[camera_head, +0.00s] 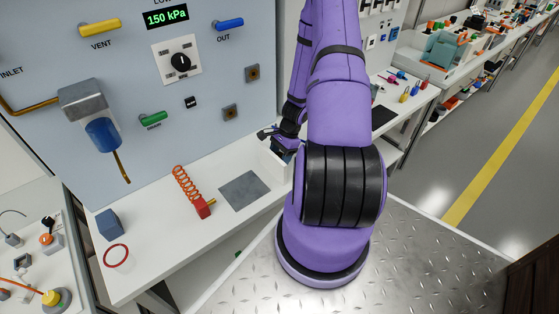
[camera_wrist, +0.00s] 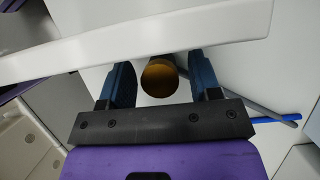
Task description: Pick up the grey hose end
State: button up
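In the wrist view, a round brass-coloured end piece (camera_wrist: 160,79) sits between the two blue fingers of my gripper (camera_wrist: 161,72), with a narrow gap on each side. The fingers are apart and do not appear to close on it. A grey hose (camera_wrist: 245,106) runs out to the right behind the right finger. Its join to the brass piece is hidden, so I cannot tell for certain that they are one. In the head view, my gripper (camera_head: 277,137) is by a white bin (camera_head: 272,163) at the panel's right edge, mostly hidden by my arm.
A white rim (camera_wrist: 140,42) crosses the wrist view just beyond the fingers. A blue hose (camera_wrist: 278,119) lies at right.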

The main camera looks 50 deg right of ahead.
jog(key=c, duration=0.9)
jog(key=shift+r, duration=0.15)
